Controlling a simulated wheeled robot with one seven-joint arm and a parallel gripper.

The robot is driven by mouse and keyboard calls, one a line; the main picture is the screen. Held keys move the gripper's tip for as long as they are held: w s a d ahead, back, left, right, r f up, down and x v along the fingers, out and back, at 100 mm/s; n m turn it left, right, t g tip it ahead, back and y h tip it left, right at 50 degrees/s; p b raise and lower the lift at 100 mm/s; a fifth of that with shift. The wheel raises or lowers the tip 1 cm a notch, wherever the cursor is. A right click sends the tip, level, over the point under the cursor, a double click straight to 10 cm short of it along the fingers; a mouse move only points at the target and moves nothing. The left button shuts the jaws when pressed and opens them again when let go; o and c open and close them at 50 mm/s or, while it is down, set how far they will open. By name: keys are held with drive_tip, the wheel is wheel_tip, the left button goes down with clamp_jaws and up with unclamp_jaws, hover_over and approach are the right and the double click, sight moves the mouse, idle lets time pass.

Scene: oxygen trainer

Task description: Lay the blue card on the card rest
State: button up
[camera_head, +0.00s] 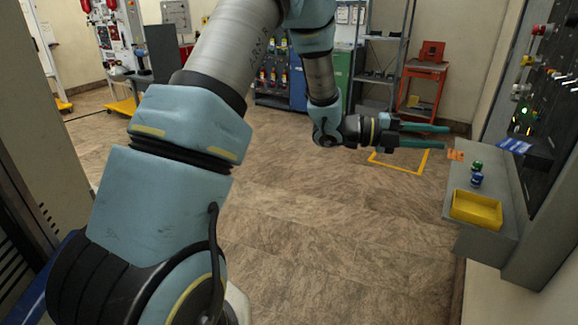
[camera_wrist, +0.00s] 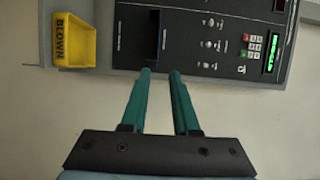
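My gripper (camera_head: 446,138) reaches toward the grey ledge at the right in the head view. In the wrist view, its two teal fingers (camera_wrist: 160,73) are apart with nothing visible between them. A flat blue piece with white marks (camera_head: 514,146) lies at the far end of the ledge, beyond the fingertips and apart from them. I cannot tell whether it is the blue card or the card rest. No other thing can be clearly identified as either one.
The grey ledge (camera_head: 488,238) also bears a yellow tray (camera_head: 477,211), a green knob-like piece (camera_head: 477,165), a blue one (camera_head: 477,179) and a small orange piece (camera_head: 455,155). A dark control panel (camera_wrist: 210,35) and yellow BLOWN bin (camera_wrist: 72,42) show in the wrist view.

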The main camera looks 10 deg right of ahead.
drive_tip(key=w+a+f+n+t+y, duration=0.1)
drive_tip(key=w+a+n+t+y, duration=0.1)
drive_tip(key=w+a+n+t, duration=0.3)
drive_tip(key=w+a+f+n+t+y, duration=0.1)
drive_tip(key=w+a+n+t, duration=0.3)
drive_tip(key=w, duration=0.3)
drive_tip(key=w+a+f+n+t+y, duration=0.1)
drive_tip(key=w+a+n+t+y, duration=0.1)
drive_tip(key=a+n+y, duration=0.35)
drive_tip(key=w+a+f+n+t+y, duration=0.1)
drive_tip(key=w+a+n+t+y, duration=0.15)
drive_tip(key=a+n, duration=0.6)
drive_tip(key=s+a+f+n+g+y, duration=0.1)
drive_tip(key=s+a+n+y, duration=0.15)
drive_tip(key=a, duration=0.45)
drive_tip(key=s+a+f+n+g+y, duration=0.1)
drive_tip(key=s+a+f+n+y, duration=0.15)
drive_tip(key=a, duration=0.35)
drive_tip(key=s+a+n+g, duration=0.2)
drive_tip(key=s+a+n, duration=0.2)
drive_tip(key=s+n, duration=0.1)
drive_tip(key=s+a+n+g+y, duration=0.1)
drive_tip(key=s+a+n, duration=0.3)
drive_tip(key=s, duration=0.4)
drive_tip(key=shift+s+a+n+g, duration=0.2)
drive_tip(key=shift+n+g, duration=0.4)
drive_tip(key=shift+g, duration=0.25)
